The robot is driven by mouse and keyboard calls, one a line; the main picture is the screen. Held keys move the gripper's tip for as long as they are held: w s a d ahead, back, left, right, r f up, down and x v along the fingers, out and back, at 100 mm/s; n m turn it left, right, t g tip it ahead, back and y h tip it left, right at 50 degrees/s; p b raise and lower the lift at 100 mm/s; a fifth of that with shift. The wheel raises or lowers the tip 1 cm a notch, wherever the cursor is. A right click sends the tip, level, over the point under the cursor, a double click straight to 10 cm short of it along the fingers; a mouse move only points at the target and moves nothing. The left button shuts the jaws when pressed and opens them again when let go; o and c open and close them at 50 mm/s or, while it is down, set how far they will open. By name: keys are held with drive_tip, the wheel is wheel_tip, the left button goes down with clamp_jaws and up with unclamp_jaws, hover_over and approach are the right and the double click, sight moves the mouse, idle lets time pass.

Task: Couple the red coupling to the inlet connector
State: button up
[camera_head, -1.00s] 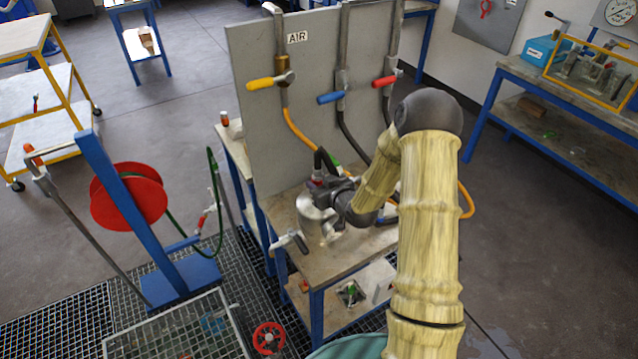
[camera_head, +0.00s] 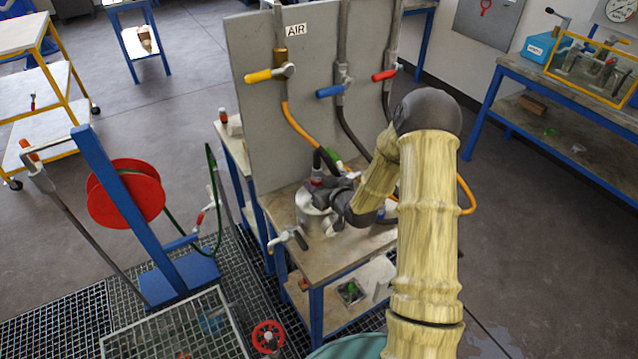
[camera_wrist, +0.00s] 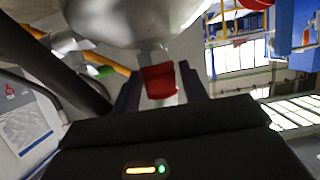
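The red coupling (camera_wrist: 160,81) sits between the two dark fingers of my gripper (camera_wrist: 162,88) in the wrist view. The fingers look shut on its sides, though a light sliver shows beside the right finger. A short metal stem (camera_wrist: 153,52) meets the coupling and joins the metal vessel (camera_wrist: 135,15). The fit between coupling and stem is too small to tell. In the head view the red coupling (camera_head: 316,181) is just above the vessel (camera_head: 309,208) on the table, with my gripper (camera_head: 325,192) at its right. My gripper partly hides the vessel top.
A grey panel (camera_head: 255,120) behind the table carries yellow (camera_head: 258,76), blue (camera_head: 330,91) and red (camera_head: 384,75) valve handles. A black hose (camera_wrist: 68,70) and an orange hose (camera_wrist: 108,62) pass close to my gripper. A hose reel (camera_head: 127,193) stands left.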

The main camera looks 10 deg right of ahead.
drive_tip(key=shift+o, duration=1.3)
drive_tip(key=b+v, duration=0.1)
drive_tip(key=v, duration=1.3)
drive_tip(key=shift+s+d+r, duration=0.25)
drive_tip(key=shift+r, duration=0.15)
drive_tip(key=shift+p, duration=0.45)
drive_tip(key=p, duration=0.2)
drive_tip(key=shift+s+d+r+p, duration=0.15)
drive_tip(key=shift+s+d+p, duration=0.05)
drive_tip(key=shift+p, duration=0.15)
drive_tip(key=shift+s+p, duration=0.1)
drive_tip(key=shift+p, duration=0.3)
